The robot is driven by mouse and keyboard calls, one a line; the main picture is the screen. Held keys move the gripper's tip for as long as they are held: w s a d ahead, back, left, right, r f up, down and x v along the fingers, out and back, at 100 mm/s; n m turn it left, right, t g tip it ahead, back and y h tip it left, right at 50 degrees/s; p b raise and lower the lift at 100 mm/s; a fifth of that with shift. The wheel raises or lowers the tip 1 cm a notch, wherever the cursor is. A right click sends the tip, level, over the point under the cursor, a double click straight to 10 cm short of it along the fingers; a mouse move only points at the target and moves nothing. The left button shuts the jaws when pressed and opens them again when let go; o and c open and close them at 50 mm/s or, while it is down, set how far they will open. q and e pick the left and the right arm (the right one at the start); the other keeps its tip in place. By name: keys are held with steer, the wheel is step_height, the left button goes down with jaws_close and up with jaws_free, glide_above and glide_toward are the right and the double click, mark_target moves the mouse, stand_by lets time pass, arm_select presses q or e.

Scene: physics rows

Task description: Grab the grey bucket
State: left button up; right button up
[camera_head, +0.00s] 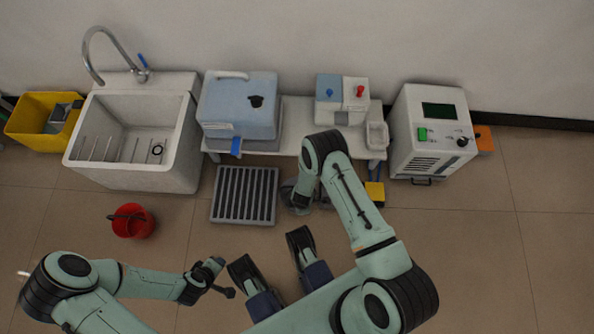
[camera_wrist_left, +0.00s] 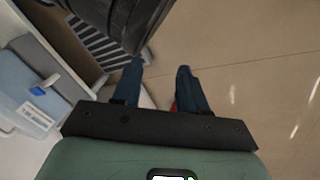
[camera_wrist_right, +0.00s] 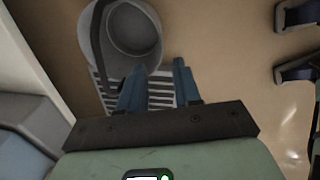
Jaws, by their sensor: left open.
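The grey bucket (camera_wrist_right: 130,35) shows in the right wrist view at the upper left, seen from above into its opening, with a dark handle along its left side. It overlaps the view of a slatted grate. My right gripper (camera_wrist_right: 158,65) is open, its fingertips just below and right of the bucket, with nothing clearly held between them. In the head view my right arm covers most of that area, so the bucket is hard to make out. My left gripper (camera_wrist_left: 160,65) is open and empty over the floor; in the head view it is at lower left of centre.
A red bucket (camera_head: 133,221) stands on the floor at left. The grey grate (camera_head: 245,195) lies before a low bench. A white sink (camera_head: 135,140), a yellow bin (camera_head: 42,121), a blue-grey machine (camera_head: 239,105) and a white machine (camera_head: 431,132) line the wall. Floor at right is clear.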

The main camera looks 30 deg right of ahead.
steer(key=shift+w+d+f+b, duration=0.2)
steer(key=shift+f+b, duration=0.65)
steer(key=shift+f, duration=1.3)
steer(key=shift+w+d+f+b, duration=0.15)
steer(key=shift+f+b, duration=0.75)
steer(key=shift+f, duration=1.2)
steer(key=shift+w+d+f+b, duration=0.2)
steer(key=shift+f+b, duration=0.65)
steer(key=shift+f, duration=1.3)
arm_select(q)
steer(key=s+a+f+g, duration=0.1)
steer(key=s+f+g, duration=0.3)
steer(key=s+f, duration=0.3)
steer(key=s, duration=0.3)
steer(key=shift+s+a+f+n, duration=0.25)
steer(key=shift+s+n, duration=0.05)
steer(key=shift+n, duration=0.1)
arm_select(e)
jaws_close()
